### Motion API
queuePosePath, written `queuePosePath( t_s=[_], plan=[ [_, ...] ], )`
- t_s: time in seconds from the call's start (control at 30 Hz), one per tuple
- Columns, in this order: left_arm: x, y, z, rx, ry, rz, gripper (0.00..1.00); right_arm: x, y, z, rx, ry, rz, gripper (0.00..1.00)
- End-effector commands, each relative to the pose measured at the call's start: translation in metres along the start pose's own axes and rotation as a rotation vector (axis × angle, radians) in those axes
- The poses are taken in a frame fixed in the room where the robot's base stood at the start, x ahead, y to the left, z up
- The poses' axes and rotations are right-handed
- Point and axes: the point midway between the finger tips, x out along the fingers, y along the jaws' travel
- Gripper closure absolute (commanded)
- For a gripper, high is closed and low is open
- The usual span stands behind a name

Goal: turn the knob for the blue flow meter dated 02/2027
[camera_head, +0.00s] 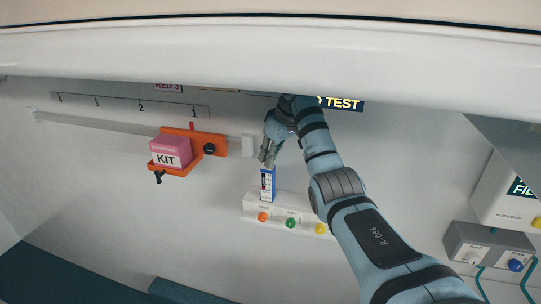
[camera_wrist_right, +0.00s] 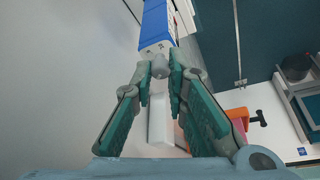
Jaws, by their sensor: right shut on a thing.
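The blue flow meter (camera_head: 268,184) stands upright against the wall, above a white outlet panel; no date can be read on it. In the right wrist view, its blue and white body (camera_wrist_right: 155,24) is at the top, with a small grey knob (camera_wrist_right: 160,67) at its near end. My right gripper (camera_head: 267,157) comes down from above to the meter's top end. Its fingers (camera_wrist_right: 161,68) are shut on the grey knob, one on each side. My left gripper is in neither view.
The white panel (camera_head: 252,208) has orange, green and yellow knobs. An orange bracket (camera_head: 218,146) with a pink KIT box (camera_head: 171,151) is on the wall to the left. A grey unit (camera_head: 487,248) with a blue knob is at the lower right. A white ledge (camera_head: 150,45) spans the top.

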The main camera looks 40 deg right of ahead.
Motion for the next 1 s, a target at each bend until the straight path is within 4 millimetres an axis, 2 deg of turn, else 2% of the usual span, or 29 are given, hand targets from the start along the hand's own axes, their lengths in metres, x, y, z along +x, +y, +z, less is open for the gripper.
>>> queuePosePath(
  t_s=[0.6,1.0],
  plan=[
    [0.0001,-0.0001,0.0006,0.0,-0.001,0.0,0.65,0.0007,0.0026,-0.0003,-0.359,-0.002,-0.153,1.0],
    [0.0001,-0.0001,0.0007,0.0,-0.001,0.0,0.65,0.0013,0.0033,-0.0004,-0.441,-0.002,-0.184,1.0]
  ],
)
